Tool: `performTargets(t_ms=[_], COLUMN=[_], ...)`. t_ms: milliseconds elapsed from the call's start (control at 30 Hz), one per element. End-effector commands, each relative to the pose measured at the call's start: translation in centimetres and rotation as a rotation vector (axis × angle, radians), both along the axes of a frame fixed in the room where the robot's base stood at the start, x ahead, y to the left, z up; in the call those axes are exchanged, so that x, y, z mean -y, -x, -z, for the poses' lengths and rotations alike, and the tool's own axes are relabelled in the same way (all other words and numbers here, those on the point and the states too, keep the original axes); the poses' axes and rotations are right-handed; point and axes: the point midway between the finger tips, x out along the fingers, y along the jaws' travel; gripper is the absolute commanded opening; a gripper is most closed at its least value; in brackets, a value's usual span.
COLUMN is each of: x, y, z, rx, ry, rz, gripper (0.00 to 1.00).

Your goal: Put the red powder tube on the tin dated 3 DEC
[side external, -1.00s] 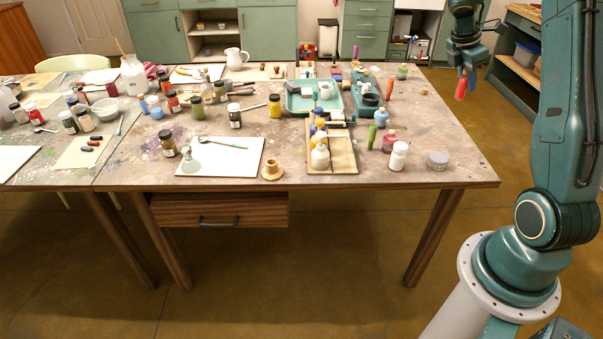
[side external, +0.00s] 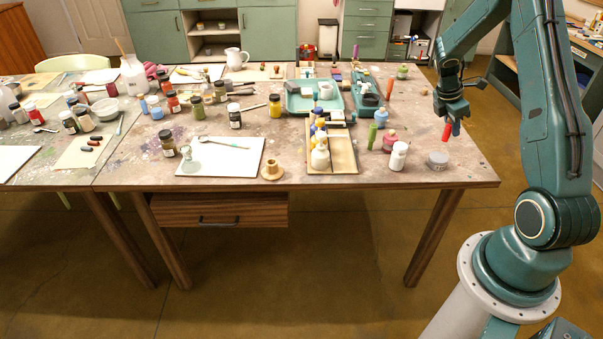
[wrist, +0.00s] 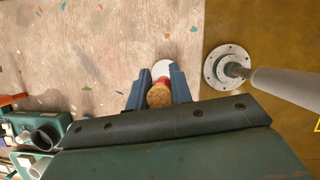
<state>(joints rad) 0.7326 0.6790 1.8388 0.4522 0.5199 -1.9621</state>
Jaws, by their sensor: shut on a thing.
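My gripper (side external: 452,122) is shut on the red powder tube (side external: 446,132), holding it roughly upright above the right part of the table. In the wrist view the tube's cork top (wrist: 159,95) shows between my two blue fingers (wrist: 158,92). A low grey round tin (side external: 437,161) stands near the table's right front corner, below the tube and apart from it. A pale disc (wrist: 162,67), likely the tin's top, shows just past the tube in the wrist view, partly hidden by it. No date on the tin is readable.
A white bottle (side external: 398,156) and a pink jar (side external: 390,142) stand left of the tin. A green tube (side external: 372,136) and an orange tube (side external: 389,88) stand upright farther left and back. The table (side external: 465,172) is bare right of the tin.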

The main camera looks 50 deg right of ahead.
Motion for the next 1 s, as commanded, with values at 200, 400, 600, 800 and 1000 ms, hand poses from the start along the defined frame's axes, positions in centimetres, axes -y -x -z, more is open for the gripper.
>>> performTargets(t_ms=[200, 400, 600, 800, 1000], x=[0.0, 0.0, 0.0, 0.0, 0.0], y=[0.0, 0.0, 0.0, 0.0, 0.0], z=[1.4, 1.7, 3.6, 5.5, 5.7], rx=[0.000, 0.000, -0.002, -0.001, 0.001], ry=[0.000, 0.000, -0.003, -0.001, 0.001], rz=[0.000, 0.000, -0.001, 0.000, 0.001], gripper=[0.00, 0.00, 0.00, 0.00, 0.00])
